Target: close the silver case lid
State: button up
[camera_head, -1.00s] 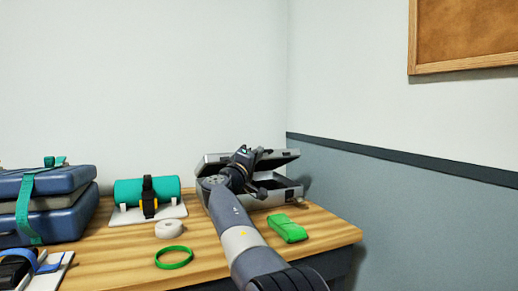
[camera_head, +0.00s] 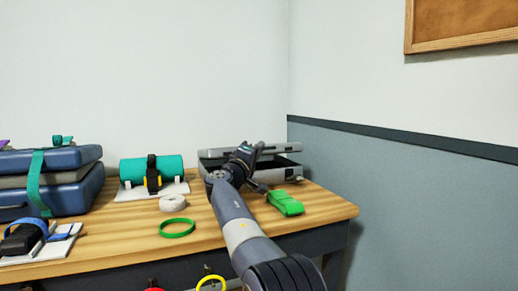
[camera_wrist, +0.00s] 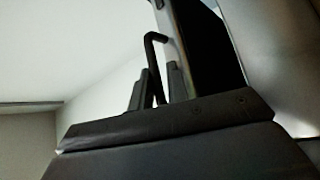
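The silver case (camera_head: 293,172) stands at the back right of the table. Its lid (camera_head: 285,148) is partly open, with a dark gap between lid and base. My gripper (camera_head: 251,151) is at the front of the lid and hides part of the case. In the wrist view my gripper (camera_wrist: 160,87) has its two fingers on either side of a thin dark bent handle (camera_wrist: 151,45), with little gap left. The lid's edge (camera_wrist: 173,32) runs up beside it.
A green pouch (camera_head: 286,203) lies right of my arm. A white roll (camera_head: 173,202), a green ring (camera_head: 177,228) and a teal roll on a stand (camera_head: 128,171) are to the left. Blue strapped cases (camera_head: 72,195) are at far left. The wall (camera_head: 400,190) is close on the right.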

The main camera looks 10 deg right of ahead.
jog(key=shift+w, duration=0.1)
jog(key=shift+a, duration=0.1)
jog(key=v, duration=0.7)
jog(key=shift+s+b, duration=0.25)
jog(key=shift+b, duration=0.1)
jog(key=shift+w, duration=0.1)
jog(key=x, duration=0.7)
jog(key=shift+r+p, duration=0.15)
jog(key=shift+p, duration=0.25)
jog(key=shift+r, duration=0.35)
jog(key=shift+w+r, duration=0.15)
jog(key=shift+w, duration=0.05)
